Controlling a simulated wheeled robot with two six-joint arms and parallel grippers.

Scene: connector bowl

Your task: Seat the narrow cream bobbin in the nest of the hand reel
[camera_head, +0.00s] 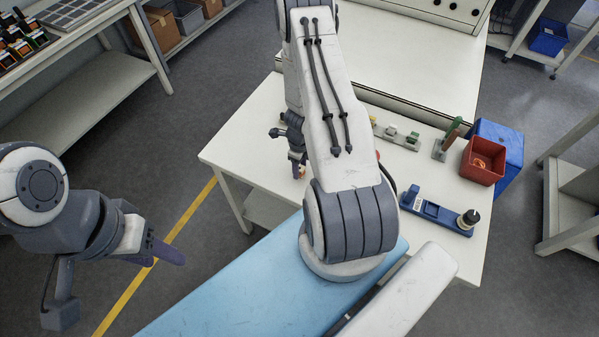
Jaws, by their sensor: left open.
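A blue device (432,210), which looks like the hand reel, lies on the right part of the white table, with a dark round part with a pale top (469,217) at its right end. I cannot make out its nest. My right gripper (298,168) points down at the table's left part, partly behind my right arm. A small orange-tan and pale thing (299,172) shows at its fingertips; I cannot tell whether it is held or is the cream bobbin. My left gripper (168,252) is open and empty, off the table at the left, over the floor.
A pale rack (396,136) with small green and white pieces stands at the table's back. Right of it are a green upright piece (449,135), a red bin (483,161) and a blue bin (507,150). My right arm hides the table's middle.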

